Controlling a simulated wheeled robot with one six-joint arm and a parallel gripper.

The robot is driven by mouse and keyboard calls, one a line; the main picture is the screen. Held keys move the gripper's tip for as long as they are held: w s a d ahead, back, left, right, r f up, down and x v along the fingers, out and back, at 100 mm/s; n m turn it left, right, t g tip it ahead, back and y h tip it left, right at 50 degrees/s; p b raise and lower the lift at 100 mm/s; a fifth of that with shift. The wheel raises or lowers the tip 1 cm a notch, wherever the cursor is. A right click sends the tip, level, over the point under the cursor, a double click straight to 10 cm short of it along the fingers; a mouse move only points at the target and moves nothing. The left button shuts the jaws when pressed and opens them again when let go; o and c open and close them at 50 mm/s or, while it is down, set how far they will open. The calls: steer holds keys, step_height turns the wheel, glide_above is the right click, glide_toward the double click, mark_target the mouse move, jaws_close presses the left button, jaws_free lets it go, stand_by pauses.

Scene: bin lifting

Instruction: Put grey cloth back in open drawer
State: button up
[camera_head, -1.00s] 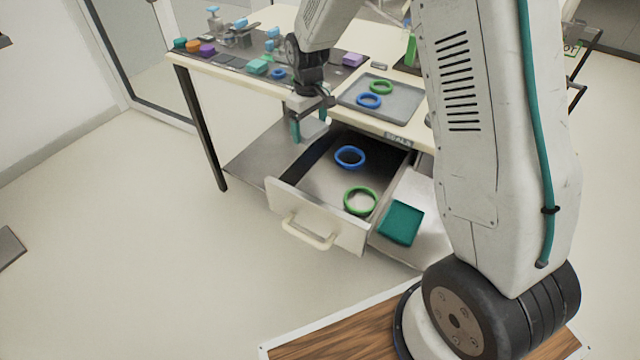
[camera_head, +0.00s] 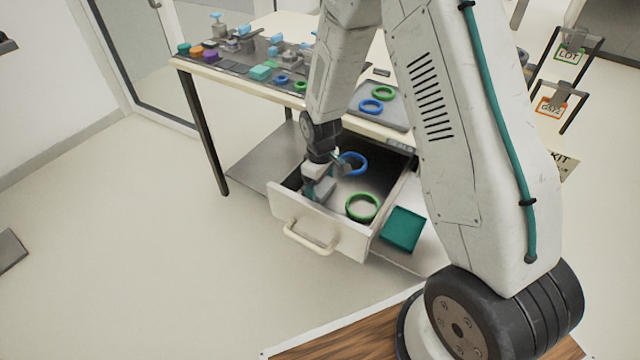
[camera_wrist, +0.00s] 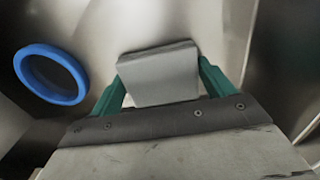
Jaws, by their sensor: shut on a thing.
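The grey cloth (camera_wrist: 160,76) is a folded grey block between the two green fingers of my gripper (camera_wrist: 162,84) in the wrist view. My gripper (camera_head: 318,188) is shut on it and reaches down inside the open drawer, near its left front. The open drawer (camera_head: 325,230) has a light front with a pale handle and a grey floor. In the head view the cloth is partly hidden by my gripper. I cannot tell whether the cloth touches the drawer floor.
A blue ring (camera_head: 353,163) lies in the drawer behind my gripper, and it shows at left in the wrist view (camera_wrist: 50,74). A green ring (camera_head: 362,207) lies to the right. A teal tray (camera_head: 403,229) is beside the drawer. The table (camera_head: 235,82) holds several small parts.

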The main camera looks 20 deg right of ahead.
steer(key=shift+f, duration=0.15)
steer(key=o, duration=1)
steer(key=shift+c, duration=0.2)
step_height(320, 180, up, 11)
step_height(320, 180, up, 10)
steer(key=r+m, duration=0.1)
steer(key=m, duration=0.1)
glide_above(320, 185)
steer(key=s+d, duration=0.1)
steer(key=s, duration=0.4)
steer(key=s+r+m, duration=0.1)
steer(key=s+r, duration=0.3)
steer(key=s, duration=0.4)
steer(key=s+d+r+m, duration=0.1)
steer(key=s+r+m, duration=0.1)
steer(key=s+r, duration=0.3)
steer(key=s+d+r+m+t, duration=0.1)
steer(key=s+r, duration=0.3)
steer(key=s, duration=0.8)
steer(key=shift+r+m, duration=0.2)
steer(key=shift+m, duration=0.4)
